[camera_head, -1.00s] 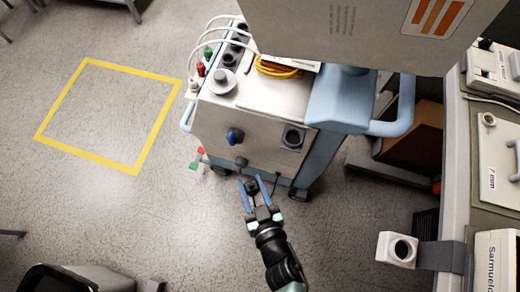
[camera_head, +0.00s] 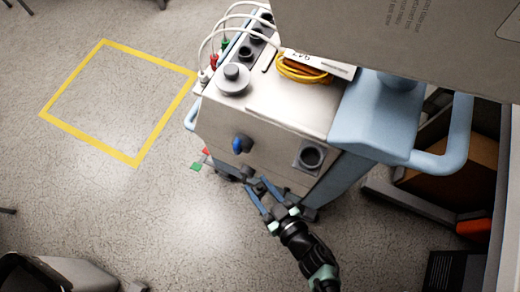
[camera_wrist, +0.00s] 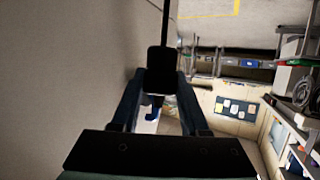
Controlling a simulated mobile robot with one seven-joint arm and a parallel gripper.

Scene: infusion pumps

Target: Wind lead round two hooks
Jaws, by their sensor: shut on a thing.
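My gripper (camera_head: 256,186) is in front of the lower edge of the cart's box, below the blue knob. In the wrist view its fingers are shut on a black plug (camera_wrist: 160,66). A thin black lead (camera_wrist: 166,22) runs up from the plug. In the head view the plug is small and dark, and the lead's course cannot be followed. The box (camera_head: 272,150) carries a blue knob (camera_head: 240,144) and a grey square fitting with a round opening (camera_head: 311,156). I cannot tell clearly which parts are the two hooks.
A yellow coiled cable (camera_head: 302,69) and a grey round knob (camera_head: 233,79) sit on the box's top. White leads (camera_head: 232,18) arch at its left. A blue handle (camera_head: 450,150) juts out right. A yellow floor square (camera_head: 88,141) lies left on open floor.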

